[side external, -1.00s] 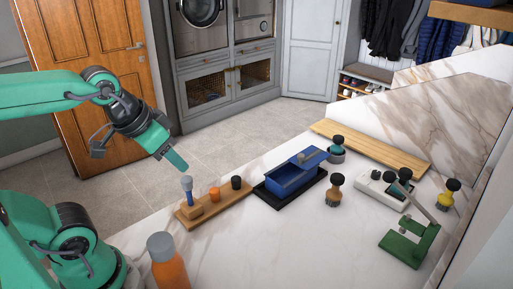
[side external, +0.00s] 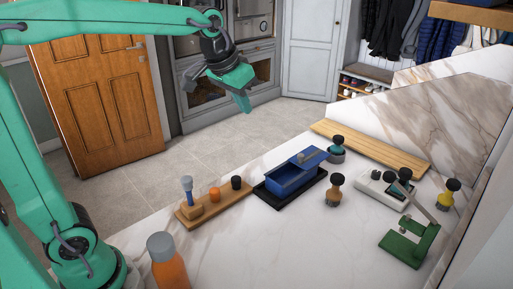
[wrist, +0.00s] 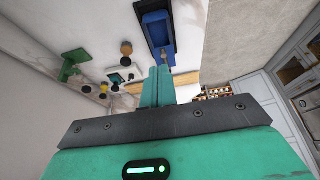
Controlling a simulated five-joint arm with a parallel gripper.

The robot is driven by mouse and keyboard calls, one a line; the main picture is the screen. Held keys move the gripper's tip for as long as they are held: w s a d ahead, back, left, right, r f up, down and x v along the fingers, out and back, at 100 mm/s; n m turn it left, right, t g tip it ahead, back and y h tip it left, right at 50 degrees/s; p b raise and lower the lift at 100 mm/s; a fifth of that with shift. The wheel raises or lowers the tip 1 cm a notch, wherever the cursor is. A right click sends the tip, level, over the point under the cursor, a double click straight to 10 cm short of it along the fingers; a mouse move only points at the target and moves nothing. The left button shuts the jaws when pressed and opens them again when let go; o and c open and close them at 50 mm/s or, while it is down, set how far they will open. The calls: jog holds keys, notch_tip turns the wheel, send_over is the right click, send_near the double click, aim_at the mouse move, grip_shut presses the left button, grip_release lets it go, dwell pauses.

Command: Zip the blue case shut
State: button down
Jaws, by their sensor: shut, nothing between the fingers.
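The blue case (side external: 289,178) sits on a black base (side external: 270,196) on the marble bench, right of centre in the side view. A small grey-tan piece (side external: 309,156) shows at its far right end; I cannot tell whether it is the zip pull. The case also shows at the top of the wrist view (wrist: 154,27), beyond my fingertips. My gripper (side external: 245,107) is shut and empty, high up and to the left of the case, well apart from it. Its fingers also show in the wrist view (wrist: 161,74). The state of the zip is too small to tell.
A wooden rack (side external: 213,205) with a blue-handled tool stands left of the case. An orange bottle (side external: 168,266) stands in front. Black-knobbed pieces (side external: 334,192), a white box (side external: 383,190) and a green stand (side external: 407,246) stand to the right. The front bench middle is clear.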

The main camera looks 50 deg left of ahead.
jog(key=w+f, duration=0.4)
jog(key=w, duration=1)
jog(key=g, duration=0.1)
send_over(308, 159)
notch_tip(308, 159, down, 9)
jog(key=shift+s+a+f, duration=0.15)
jog(key=shift+s, duration=0.2)
jog(key=shift+f, duration=0.1)
jog(key=x, duration=0.9)
jog(key=shift+w+f, duration=0.15)
jog(key=shift+f, duration=0.25)
jog(key=shift+s, duration=1.95)
jog(key=shift+s, duration=0.1)
jog(key=shift+s, duration=5.5)
